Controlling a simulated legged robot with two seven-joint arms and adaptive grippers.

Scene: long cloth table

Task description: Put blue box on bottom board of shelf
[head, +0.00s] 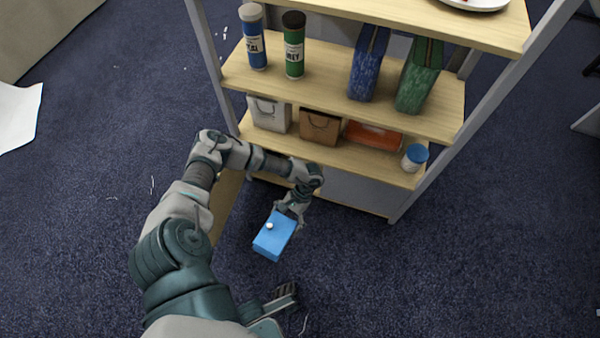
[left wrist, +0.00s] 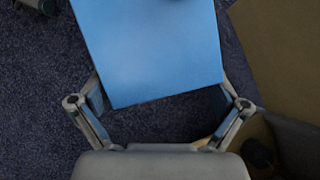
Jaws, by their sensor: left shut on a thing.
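My left gripper (head: 292,207) is shut on the blue box (head: 272,240) and holds it in front of the shelf (head: 345,125). The box is tilted in the head view, with a small white spot on its top. In the left wrist view the blue box (left wrist: 150,50) lies between the two fingers (left wrist: 160,108). The shelf's bottom board (head: 366,208) shows as a thin wooden strip low down, partly hidden by my left arm. What looks like my right gripper (head: 284,297) is at the lower edge, below the box; its jaws are unclear.
The board above the bottom one holds a white bag (head: 269,114), a brown bag (head: 319,126), an orange item (head: 374,135) and a blue-lidded jar (head: 414,157). Higher up are two canisters and two bags. A tan panel (head: 229,197) stands beside my left arm. Carpet at right is clear.

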